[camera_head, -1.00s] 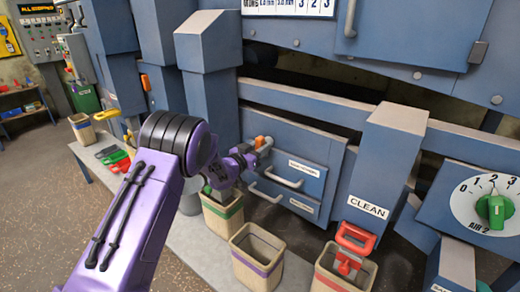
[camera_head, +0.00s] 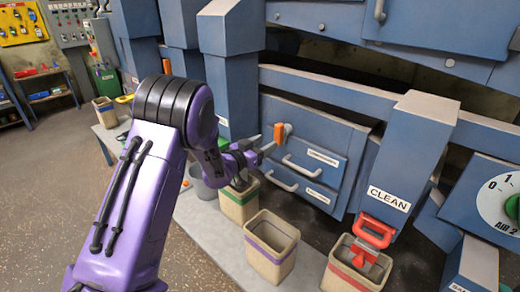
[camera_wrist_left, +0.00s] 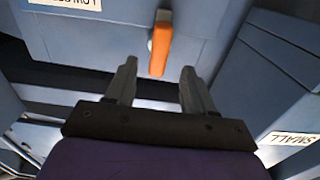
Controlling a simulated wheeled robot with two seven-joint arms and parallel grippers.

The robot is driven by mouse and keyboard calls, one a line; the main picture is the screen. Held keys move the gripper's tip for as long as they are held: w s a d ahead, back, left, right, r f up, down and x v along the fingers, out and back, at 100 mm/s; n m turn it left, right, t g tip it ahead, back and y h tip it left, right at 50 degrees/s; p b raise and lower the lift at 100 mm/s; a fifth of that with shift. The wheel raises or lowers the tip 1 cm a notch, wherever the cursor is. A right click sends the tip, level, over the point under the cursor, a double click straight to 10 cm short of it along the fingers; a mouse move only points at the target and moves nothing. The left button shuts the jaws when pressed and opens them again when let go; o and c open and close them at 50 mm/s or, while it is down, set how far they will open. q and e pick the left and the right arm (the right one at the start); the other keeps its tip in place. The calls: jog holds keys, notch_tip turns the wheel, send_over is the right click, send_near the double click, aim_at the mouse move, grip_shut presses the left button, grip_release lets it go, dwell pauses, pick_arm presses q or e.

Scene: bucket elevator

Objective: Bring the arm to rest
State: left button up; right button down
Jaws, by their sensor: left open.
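My left arm, purple with black joint rings, reaches in from the lower left of the head view. Its left gripper (camera_head: 268,150) is beside the blue drawer fronts of the machine. In the left wrist view the two grey fingers (camera_wrist_left: 158,85) are spread apart with nothing between them. An orange handle (camera_wrist_left: 160,43) on the blue panel lies just beyond the fingertips, apart from them. It also shows in the head view (camera_head: 279,133) close to the gripper. My right gripper is not in view.
Two drawers with grey handles (camera_head: 301,166) are right of the gripper. Open floor (camera_head: 50,190) lies to the left.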

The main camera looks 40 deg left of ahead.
pick_arm(q)
jog(key=s, duration=0.2)
jog(key=shift+s+a, duration=0.1)
jog(key=shift+s, duration=0.25)
jog(key=s+d+f+n+g+y, duration=0.35)
jog(key=s+f, duration=0.35)
jog(key=f, duration=0.4)
jog(key=s+d+f+n+g+y, duration=0.2)
jog(key=s+f+n+g, duration=0.2)
jog(key=s+f, duration=0.5)
jog(key=s+d+f+g, duration=0.3)
jog(key=s+f, duration=0.4)
jog(key=s, duration=0.4)
jog(key=s+d+f+g, duration=0.4)
jog(key=s+f, duration=0.4)
jog(key=s, duration=0.2)
jog(key=shift+s+d+h, duration=0.2)
jog(key=shift+s+h, duration=0.2)
jog(key=shift+h, duration=0.05)
jog(key=shift+f, duration=0.1)
